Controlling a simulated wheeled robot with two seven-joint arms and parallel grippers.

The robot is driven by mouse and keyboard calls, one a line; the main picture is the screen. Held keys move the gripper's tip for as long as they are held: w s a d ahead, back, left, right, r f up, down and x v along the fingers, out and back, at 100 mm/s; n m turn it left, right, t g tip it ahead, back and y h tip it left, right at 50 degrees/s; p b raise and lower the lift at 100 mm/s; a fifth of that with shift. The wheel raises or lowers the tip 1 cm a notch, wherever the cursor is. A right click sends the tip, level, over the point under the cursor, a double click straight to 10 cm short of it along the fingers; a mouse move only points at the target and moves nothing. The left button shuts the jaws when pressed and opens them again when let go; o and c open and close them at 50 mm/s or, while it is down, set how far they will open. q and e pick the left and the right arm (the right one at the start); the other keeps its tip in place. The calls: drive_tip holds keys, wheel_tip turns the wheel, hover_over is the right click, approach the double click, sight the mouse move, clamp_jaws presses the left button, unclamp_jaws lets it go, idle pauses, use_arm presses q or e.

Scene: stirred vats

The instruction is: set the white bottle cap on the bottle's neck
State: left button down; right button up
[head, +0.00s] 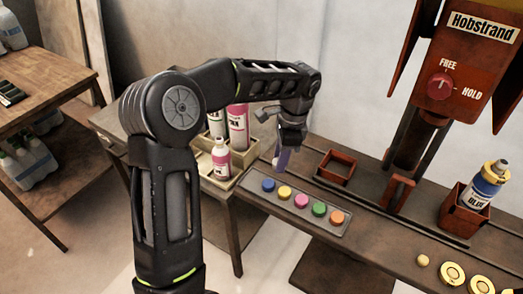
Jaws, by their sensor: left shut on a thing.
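My left gripper (283,160) points down above the bench, behind the tray of coloured caps. It is shut on a small pale thing (275,162), which looks like the white bottle cap; the fingers hide most of it. A blue-labelled bottle (484,188) stands slightly tilted in a red-brown square holder (463,214) at the right, well apart from the gripper. Its top is too small to read clearly. A small pink-labelled bottle (222,163) with a pale top stands in a wooden crate left of the gripper. My right gripper is not in view.
A grey tray (262,202) holds several coloured caps. An empty square red-brown holder (335,168) stands behind it. The Hobstrand machine (455,60), with a FREE/HOLD knob (440,86), rises at the right.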

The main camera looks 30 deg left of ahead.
use_arm(q)
drive_tip(key=d+n, duration=0.3)
drive_tip(key=w+d+f+n+h, duration=0.1)
drive_tip(key=d+n, duration=0.2)
drive_tip(key=n, duration=0.1)
drive_tip(key=d+f+n, duration=0.1)
drive_tip(key=d+n, duration=0.2)
drive_tip(key=d, duration=0.1)
drive_tip(key=shift+w+d+g, duration=0.1)
drive_tip(key=shift+w+g, duration=0.05)
drive_tip(key=shift+g, duration=0.15)
